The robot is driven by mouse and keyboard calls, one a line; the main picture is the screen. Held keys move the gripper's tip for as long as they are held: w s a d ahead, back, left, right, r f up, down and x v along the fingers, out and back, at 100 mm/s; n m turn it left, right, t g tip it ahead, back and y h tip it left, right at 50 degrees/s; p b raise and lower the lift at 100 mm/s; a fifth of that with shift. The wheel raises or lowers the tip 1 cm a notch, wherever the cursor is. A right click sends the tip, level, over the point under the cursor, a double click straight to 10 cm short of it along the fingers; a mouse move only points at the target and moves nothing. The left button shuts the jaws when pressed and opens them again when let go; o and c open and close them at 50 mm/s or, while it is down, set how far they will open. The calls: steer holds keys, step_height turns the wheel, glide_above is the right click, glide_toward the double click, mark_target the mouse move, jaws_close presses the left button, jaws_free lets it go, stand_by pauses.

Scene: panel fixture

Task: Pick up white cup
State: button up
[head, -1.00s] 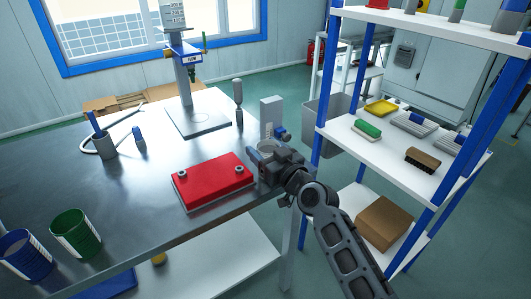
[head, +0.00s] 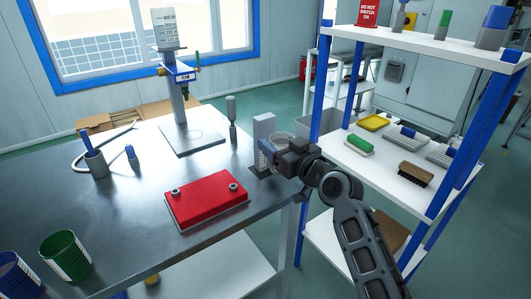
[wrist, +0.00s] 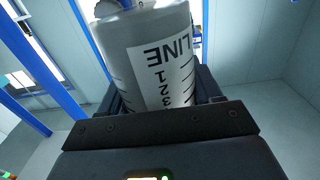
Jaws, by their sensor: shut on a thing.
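The white cup (wrist: 160,55) fills the upper middle of the wrist view. It is a pale cylinder with a white label reading LINE and numbers, upside down in that view. My gripper (wrist: 168,95) is shut on it, with a dark jaw on each side.
A red box (head: 207,199) lies on the metal table (head: 120,215), left of my gripper. A grey upright block (head: 263,128) stands just behind it on the left. A shelf rack (head: 385,165) with brushes and boxes is close on the right. Green and blue tins (head: 67,256) stand at front left.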

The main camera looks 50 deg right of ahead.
steer(key=s+d+r, duration=0.4)
steer(key=d, duration=0.1)
steer(key=shift+s+b, duration=0.2)
steer(key=shift+b, duration=0.25)
